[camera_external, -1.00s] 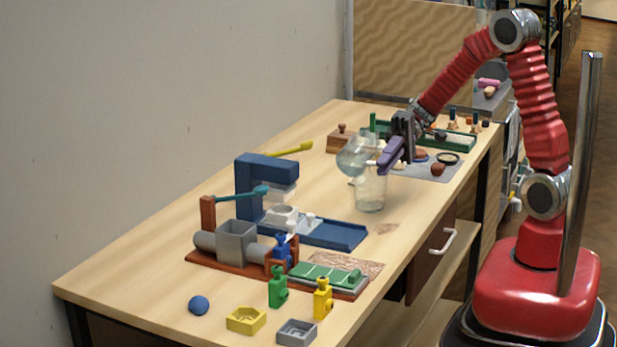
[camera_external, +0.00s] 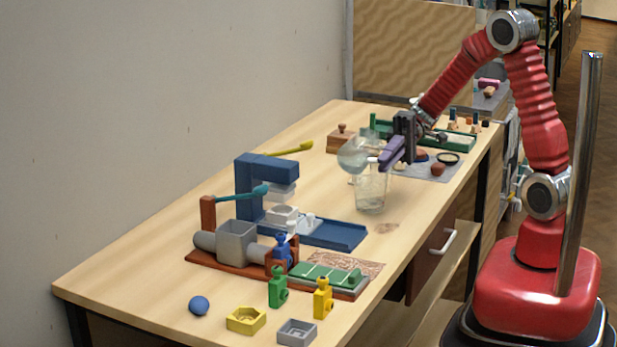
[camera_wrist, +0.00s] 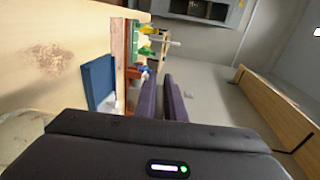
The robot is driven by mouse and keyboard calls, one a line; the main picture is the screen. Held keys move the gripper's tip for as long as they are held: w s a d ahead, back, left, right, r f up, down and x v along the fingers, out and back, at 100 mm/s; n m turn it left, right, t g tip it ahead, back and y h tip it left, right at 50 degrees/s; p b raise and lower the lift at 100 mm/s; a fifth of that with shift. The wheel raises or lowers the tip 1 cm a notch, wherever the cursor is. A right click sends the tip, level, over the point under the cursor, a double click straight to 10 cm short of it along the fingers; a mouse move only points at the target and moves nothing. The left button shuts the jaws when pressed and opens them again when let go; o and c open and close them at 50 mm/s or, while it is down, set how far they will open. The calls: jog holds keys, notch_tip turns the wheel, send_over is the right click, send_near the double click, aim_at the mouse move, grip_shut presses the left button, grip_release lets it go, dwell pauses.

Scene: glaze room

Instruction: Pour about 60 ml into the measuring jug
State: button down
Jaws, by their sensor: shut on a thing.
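The measuring jug (camera_external: 371,192) is a clear, upright vessel on the bench, near its right edge. A faint pale layer shows low in it, but I cannot read a level. My gripper (camera_external: 387,160), with purple fingers, is shut on a clear round glass vessel (camera_external: 356,153) and holds it tilted above the jug. The vessel overlaps the jug's rim in the picture, and I cannot make out a stream. In the wrist view the fingers (camera_wrist: 162,97) are close together, and the held vessel is not clear there.
A blue press (camera_external: 262,180) and a grey box on a red-brown base (camera_external: 237,242) stand left of the jug. A green tray (camera_external: 450,140) and a grey mat (camera_external: 432,173) lie behind. Bare bench lies left of the held vessel.

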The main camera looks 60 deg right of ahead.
jog(key=shift+a+f+h, duration=0.4)
jog(key=shift+f+h, duration=0.3)
jog(key=shift+h, duration=0.35)
jog(key=shift+a+f+h, duration=0.35)
jog(key=shift+f+h, duration=0.35)
jog(key=shift+h, duration=0.35)
jog(key=shift+f+h, duration=0.2)
jog(key=shift+h, duration=0.7)
jog(key=shift+r+h, duration=0.1)
jog(key=shift+h, duration=0.2)
